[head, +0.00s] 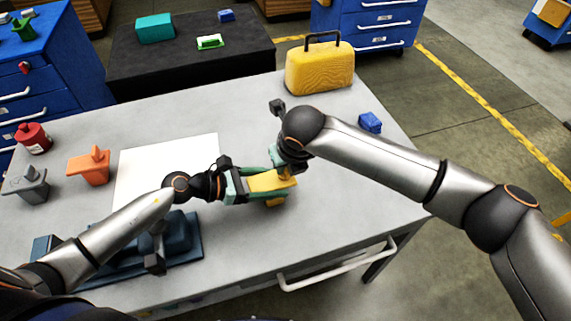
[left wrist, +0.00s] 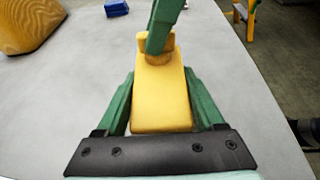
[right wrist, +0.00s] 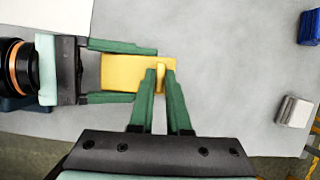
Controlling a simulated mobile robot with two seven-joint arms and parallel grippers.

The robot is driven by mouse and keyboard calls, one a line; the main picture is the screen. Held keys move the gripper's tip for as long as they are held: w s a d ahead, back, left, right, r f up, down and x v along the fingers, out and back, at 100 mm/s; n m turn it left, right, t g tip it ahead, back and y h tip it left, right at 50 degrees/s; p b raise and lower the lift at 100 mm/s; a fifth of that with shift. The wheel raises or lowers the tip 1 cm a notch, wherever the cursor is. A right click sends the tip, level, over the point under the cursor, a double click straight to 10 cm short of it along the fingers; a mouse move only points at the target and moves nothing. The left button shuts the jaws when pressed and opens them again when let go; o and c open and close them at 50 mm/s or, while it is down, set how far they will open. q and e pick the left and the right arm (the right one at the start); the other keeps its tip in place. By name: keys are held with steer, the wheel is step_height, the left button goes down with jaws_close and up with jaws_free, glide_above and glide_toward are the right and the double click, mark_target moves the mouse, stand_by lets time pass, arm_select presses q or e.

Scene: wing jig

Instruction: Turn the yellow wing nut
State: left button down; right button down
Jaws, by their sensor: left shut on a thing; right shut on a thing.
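A yellow block (head: 268,183) with a yellow wing nut (head: 285,174) at its right end is above the front right part of the table. My left gripper (head: 262,182) is shut on the block's sides; its green fingers flank the block in the left wrist view (left wrist: 160,100). My right gripper (right wrist: 161,75) comes from above and is shut on the wing nut (right wrist: 160,76), one green finger on each side of the upright wing. In the left wrist view the right gripper's finger partly hides the wing nut (left wrist: 157,45).
A yellow toolbox (head: 320,68) stands at the back and a blue block (head: 370,122) at right. A white sheet (head: 150,160), an orange piece (head: 89,167) and a blue fixture (head: 180,235) are on the left.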

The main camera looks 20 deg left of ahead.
steer(key=shift+m, duration=0.3)
steer(key=m+h, duration=0.1)
steer(key=m, duration=0.1)
steer(key=m+h, duration=0.1)
steer(key=m, duration=0.2)
steer(key=shift+a+t, duration=0.2)
steer(key=shift+t, duration=0.1)
steer(key=m+h, duration=0.1)
steer(key=m, duration=0.2)
steer(key=m+h, duration=0.1)
steer(key=m, duration=0.2)
steer(key=shift+a+h, duration=0.1)
steer(key=shift+h, duration=0.2)
steer(key=shift+m, duration=0.3)
steer(key=c, duration=0.9)
jaws_free()
steer(key=shift+r, duration=0.1)
steer(key=v, duration=1.2)
steer(key=shift+w, duration=0.15)
